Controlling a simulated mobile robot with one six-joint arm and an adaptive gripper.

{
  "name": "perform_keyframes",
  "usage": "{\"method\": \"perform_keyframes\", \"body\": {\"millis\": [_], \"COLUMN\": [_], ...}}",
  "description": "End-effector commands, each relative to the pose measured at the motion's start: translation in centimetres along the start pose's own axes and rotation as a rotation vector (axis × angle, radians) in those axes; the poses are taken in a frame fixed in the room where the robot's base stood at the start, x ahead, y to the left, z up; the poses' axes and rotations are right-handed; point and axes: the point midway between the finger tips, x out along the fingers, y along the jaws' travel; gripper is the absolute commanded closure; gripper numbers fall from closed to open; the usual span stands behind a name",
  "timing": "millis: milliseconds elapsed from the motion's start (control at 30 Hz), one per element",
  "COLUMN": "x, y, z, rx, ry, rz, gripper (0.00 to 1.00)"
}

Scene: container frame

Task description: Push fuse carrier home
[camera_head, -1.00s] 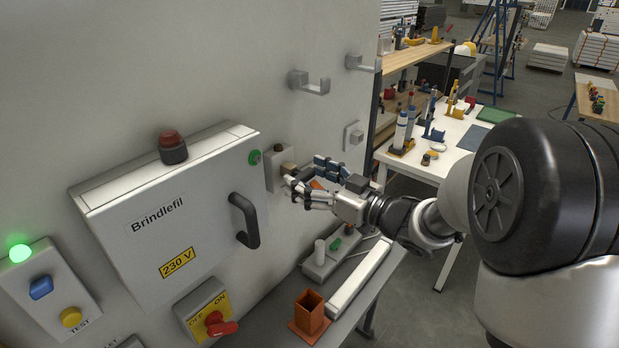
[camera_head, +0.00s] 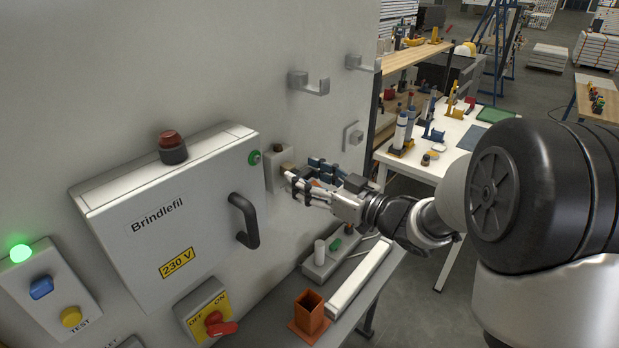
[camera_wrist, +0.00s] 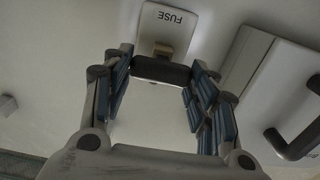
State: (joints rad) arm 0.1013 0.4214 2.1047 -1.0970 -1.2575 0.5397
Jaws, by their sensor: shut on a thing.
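The fuse holder, a pale box on the wall labelled FUSE (camera_wrist: 170,22), shows at the top of the wrist view; in the head view it (camera_head: 274,163) sits right of the grey cabinet. A tan block (camera_wrist: 163,49) stands at its lower part. My gripper (camera_wrist: 160,75) is shut on the fuse carrier, whose dark bar (camera_wrist: 162,73) spans between the fingertips just below the tan block. In the head view my gripper (camera_head: 293,182) is up against the holder. The fingers partly hide the carrier, and I cannot tell how deep it sits.
The cabinet (camera_head: 165,235) with its black handle (camera_head: 245,221) is close on the left. Below are a red rotary switch (camera_head: 218,325) and a bench with a grey tray (camera_head: 322,262) and an orange-brown square cup (camera_head: 310,310).

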Motion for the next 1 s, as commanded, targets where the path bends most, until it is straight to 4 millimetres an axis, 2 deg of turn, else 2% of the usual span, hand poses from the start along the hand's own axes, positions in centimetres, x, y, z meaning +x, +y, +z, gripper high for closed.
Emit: {"method": "perform_keyframes", "body": {"millis": [100,200,433,467,733,1000], "x": [1.8,2.7,2.7,2.7,2.6,2.6], "y": [-0.1,-0.1,0.0,0.0,0.0,0.0], "z": [-0.1,-0.1,-0.1,-0.2,-0.1,-0.1], "rx": [0.0,0.0,-0.001,-0.001,-0.001,0.0], "ry": [0.001,0.002,0.003,0.003,0.002,0.001], "rz": [-0.003,-0.001,0.0,0.0,0.0,0.0], "gripper": [0.9,0.9,0.9,0.45,0.27,0.27]}}
